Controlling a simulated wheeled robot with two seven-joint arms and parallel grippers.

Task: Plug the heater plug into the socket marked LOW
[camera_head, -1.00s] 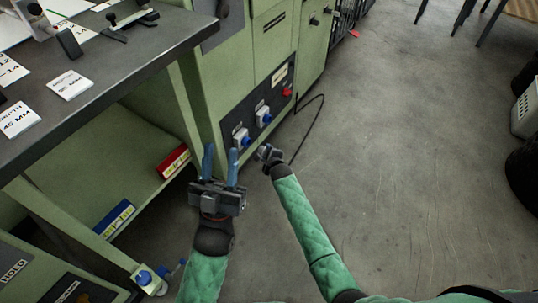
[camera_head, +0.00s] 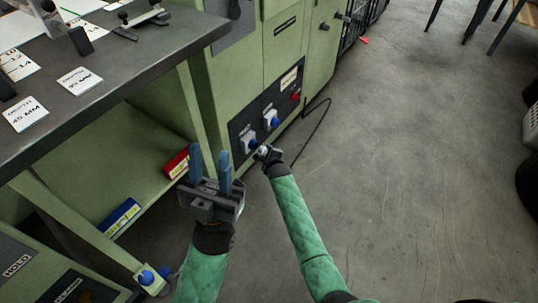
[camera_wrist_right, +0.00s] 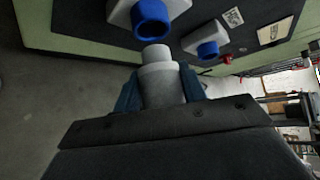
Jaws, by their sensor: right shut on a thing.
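The heater plug, a pale grey cylinder (camera_wrist_right: 160,85), is between the blue fingers of my right gripper (camera_wrist_right: 158,92). In the head view my right gripper (camera_head: 266,154) is shut on it just in front of the panel. In the wrist view the plug's tip is just below the nearer blue socket (camera_wrist_right: 152,20); I cannot tell whether they touch. That socket is the left one (camera_head: 249,143) in the head view. A second blue socket (camera_head: 271,120) is to its right. The LOW marking is not legible. My left gripper (camera_head: 210,166) is open and empty, left of the sockets.
The dark panel (camera_head: 289,85) also has a red button (camera_head: 295,96). A black cable (camera_head: 318,125) loops over the floor. A dark-topped bench (camera_head: 130,75) with cards stands left, with red and blue boxes (camera_head: 122,217) beneath.

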